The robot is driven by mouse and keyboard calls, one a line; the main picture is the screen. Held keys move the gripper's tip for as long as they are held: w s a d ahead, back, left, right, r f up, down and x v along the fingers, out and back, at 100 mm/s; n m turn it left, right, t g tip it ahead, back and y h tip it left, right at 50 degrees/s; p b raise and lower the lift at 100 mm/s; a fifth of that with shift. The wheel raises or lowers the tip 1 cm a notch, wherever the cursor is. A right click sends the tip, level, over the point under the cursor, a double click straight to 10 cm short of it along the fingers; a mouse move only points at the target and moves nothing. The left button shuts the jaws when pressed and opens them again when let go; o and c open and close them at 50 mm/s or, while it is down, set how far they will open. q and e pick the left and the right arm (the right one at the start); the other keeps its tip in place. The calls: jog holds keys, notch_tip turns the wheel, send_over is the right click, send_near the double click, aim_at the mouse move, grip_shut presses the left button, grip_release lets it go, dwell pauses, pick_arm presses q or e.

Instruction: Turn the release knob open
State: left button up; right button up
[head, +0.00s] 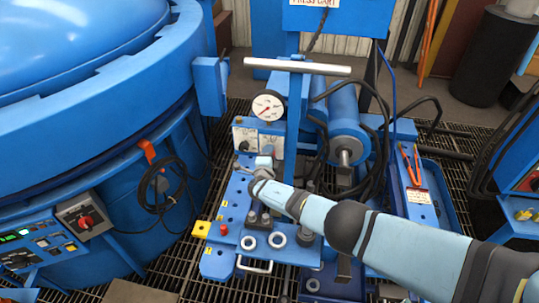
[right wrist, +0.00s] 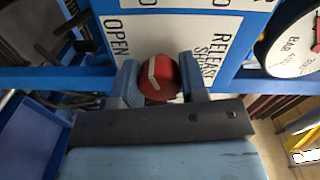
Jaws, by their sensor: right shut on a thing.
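The release knob (right wrist: 160,80) is red with a white pointer mark and sits on a white label plate (right wrist: 178,45) in the right wrist view. The words OPEN and RELEASE show beside it, turned sideways. My right gripper (right wrist: 157,84) has one finger on each side of the knob and is shut on it. The white pointer mark runs roughly up and down in that view, near the finger on the OPEN side. In the head view my right gripper (head: 264,163) is at the press cart's front panel (head: 244,137) and the knob is hidden. My left gripper is not in view.
A pressure gauge (head: 268,107) stands above the panel, with a white bar handle (head: 297,67) over it. A blue cylinder (head: 345,125) with black hoses is to the right. The large blue furnace (head: 100,95) fills the left. Open grating (head: 190,235) lies between.

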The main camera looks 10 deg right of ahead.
jog(key=o, duration=0.9)
jog(key=shift+s+a+r+p, duration=0.1)
jog(key=shift+s+a+p, duration=0.1)
jog(key=shift+p, duration=0.15)
jog(key=p+v, duration=0.6)
jog(key=v, duration=0.7)
jog(key=shift+s+p, duration=0.15)
jog(key=shift+p, duration=0.2)
